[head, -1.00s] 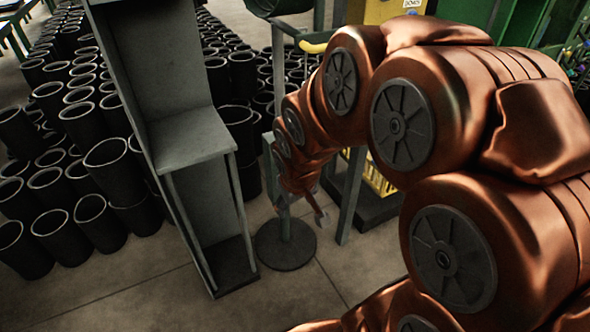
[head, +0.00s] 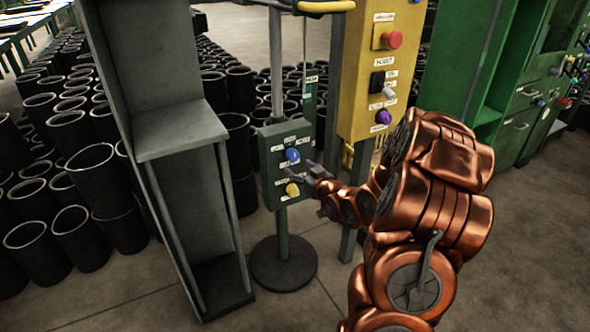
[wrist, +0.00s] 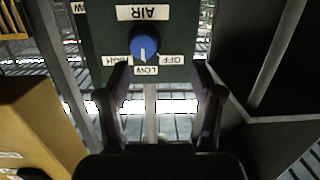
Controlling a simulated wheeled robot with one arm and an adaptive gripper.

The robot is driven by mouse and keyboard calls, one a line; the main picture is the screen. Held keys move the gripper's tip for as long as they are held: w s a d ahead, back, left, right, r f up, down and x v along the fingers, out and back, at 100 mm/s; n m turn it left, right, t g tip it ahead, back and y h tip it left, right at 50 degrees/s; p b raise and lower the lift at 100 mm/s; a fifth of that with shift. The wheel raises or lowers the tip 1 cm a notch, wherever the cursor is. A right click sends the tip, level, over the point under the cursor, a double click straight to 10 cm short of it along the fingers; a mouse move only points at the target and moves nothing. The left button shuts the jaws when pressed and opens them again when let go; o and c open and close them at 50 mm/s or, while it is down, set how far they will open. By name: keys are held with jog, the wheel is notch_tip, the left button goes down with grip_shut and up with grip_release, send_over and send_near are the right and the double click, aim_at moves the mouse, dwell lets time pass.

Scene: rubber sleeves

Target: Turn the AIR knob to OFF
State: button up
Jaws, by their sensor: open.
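The AIR knob is blue (wrist: 145,47) and sits on a dark green control box (head: 268,165). In the wrist view the picture is upside down; the AIR label is above the knob, LOW just below it, OFF to the right and HIGH to the left. A white mark on the knob appears to point down toward LOW. The knob also shows in the head view (head: 292,155), above a yellow knob. My gripper (wrist: 160,72) is open and empty. Its fingers point at the box, with the knob between and beyond the tips, apparently apart from it.
A yellow panel (head: 357,85) with a red button and a purple knob stands right of the box. A tall grey cabinet (head: 190,130) stands close on the left. Black rubber sleeves (head: 90,170) crowd the floor behind. A round stand base (head: 283,275) sits below.

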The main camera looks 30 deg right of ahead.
aim_at(295, 156)
jog(key=shift+m+t, duration=0.4)
jog(key=shift+t, duration=0.5)
jog(key=shift+w+d+f+b, duration=0.1)
jog(key=shift+w+d+b, duration=0.25)
jog(key=shift+w, duration=0.85)
jog(key=shift+w+d+f+b, duration=0.15)
jog(key=shift+w+d, duration=0.45)
jog(key=shift+w, duration=0.6)
jog(key=shift+w+d+f+b, duration=0.1)
jog(key=shift+w+d+b, duration=0.3)
jog(key=shift+w, duration=0.8)
jog(key=shift+c, duration=0.3)
jog(key=c, duration=1.1)
jog(key=shift+o, duration=0.2)
